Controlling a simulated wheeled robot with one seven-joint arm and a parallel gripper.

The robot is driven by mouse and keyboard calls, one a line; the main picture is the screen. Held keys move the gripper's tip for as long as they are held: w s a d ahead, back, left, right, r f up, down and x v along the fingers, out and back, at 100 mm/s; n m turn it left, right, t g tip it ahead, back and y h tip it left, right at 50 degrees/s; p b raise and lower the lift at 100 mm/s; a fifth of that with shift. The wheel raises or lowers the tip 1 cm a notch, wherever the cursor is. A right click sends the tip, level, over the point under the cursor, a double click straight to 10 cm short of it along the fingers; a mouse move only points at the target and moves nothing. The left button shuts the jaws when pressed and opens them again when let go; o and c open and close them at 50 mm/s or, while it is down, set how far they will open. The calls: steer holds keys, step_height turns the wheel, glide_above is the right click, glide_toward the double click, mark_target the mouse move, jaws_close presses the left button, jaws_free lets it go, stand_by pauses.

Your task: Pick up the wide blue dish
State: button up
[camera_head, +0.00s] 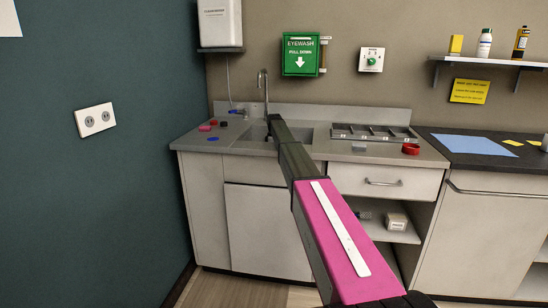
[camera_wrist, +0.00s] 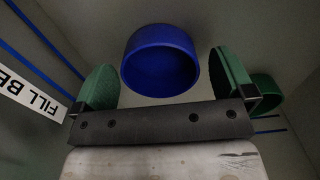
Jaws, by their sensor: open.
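A round, deep blue dish (camera_wrist: 160,62) shows in the wrist view, ahead of my gripper (camera_wrist: 165,78) and between the lines of its two green fingers. My gripper is open, with a gap on each side of the dish and nothing held. The dish seems to lie inside the sink (camera_head: 305,134), where my arm reaches in the head view. My fingers and the dish are hidden there. A small flat blue piece (camera_head: 213,139) lies on the counter left of the sink.
A green round thing (camera_wrist: 266,92) is partly hidden behind the right finger. A "FILL BE…" label (camera_wrist: 30,88) and blue lines mark the surrounding walls. A divided tray (camera_head: 375,133) and red ring (camera_head: 411,149) stand right of the sink; the tap (camera_head: 263,88) rises behind it.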

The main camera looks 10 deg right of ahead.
steer(key=shift+f, duration=0.1)
steer(key=c, duration=0.9)
